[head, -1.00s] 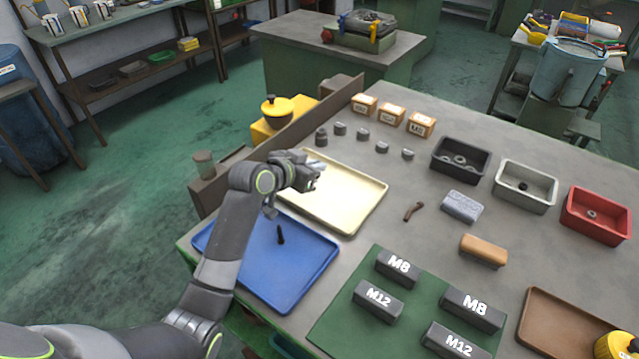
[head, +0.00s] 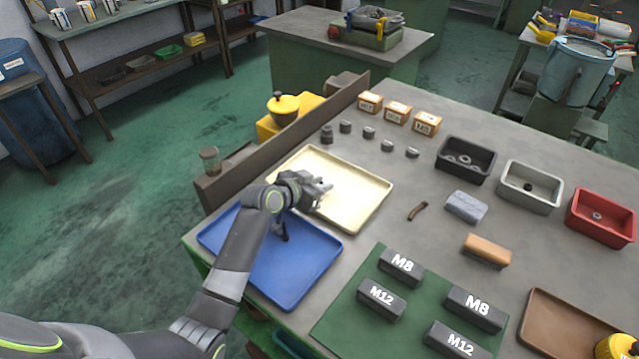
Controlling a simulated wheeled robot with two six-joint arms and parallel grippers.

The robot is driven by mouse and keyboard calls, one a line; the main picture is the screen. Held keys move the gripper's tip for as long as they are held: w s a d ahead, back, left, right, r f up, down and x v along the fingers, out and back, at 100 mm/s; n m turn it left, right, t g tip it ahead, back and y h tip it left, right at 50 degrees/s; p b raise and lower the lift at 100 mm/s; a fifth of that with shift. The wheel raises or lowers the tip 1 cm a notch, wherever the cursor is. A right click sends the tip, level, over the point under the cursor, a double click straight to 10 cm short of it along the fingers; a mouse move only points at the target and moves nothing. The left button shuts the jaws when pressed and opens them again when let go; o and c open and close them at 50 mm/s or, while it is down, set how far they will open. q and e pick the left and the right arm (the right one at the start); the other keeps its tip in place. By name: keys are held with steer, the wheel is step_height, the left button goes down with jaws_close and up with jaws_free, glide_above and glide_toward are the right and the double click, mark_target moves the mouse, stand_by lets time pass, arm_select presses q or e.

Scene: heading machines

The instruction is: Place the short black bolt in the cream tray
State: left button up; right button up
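The black bolt (head: 286,237) is in the blue tray (head: 318,275), partly covered by my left wrist. The cream tray (head: 365,213) lies just behind the blue tray and looks empty. My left gripper (head: 325,190) is over the cream tray's near left part, pointing right. Its fingers are too small to tell whether they are open, and I see nothing clearly held. My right gripper is out of view.
A rusty brown bolt (head: 417,211) lies right of the cream tray. Black (head: 466,174), grey-white (head: 548,203) and red bins (head: 598,232) stand further right. A low dark wall (head: 300,130) runs along the left edge. Labelled blocks stand on a green mat (head: 345,323).

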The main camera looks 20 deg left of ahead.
arm_select(q)
steer(key=shift+o, duration=0.4)
steer(key=shift+s+r, duration=0.1)
steer(key=shift+r, duration=0.05)
steer(key=b+v, duration=0.1)
steer(key=v, duration=1.1)
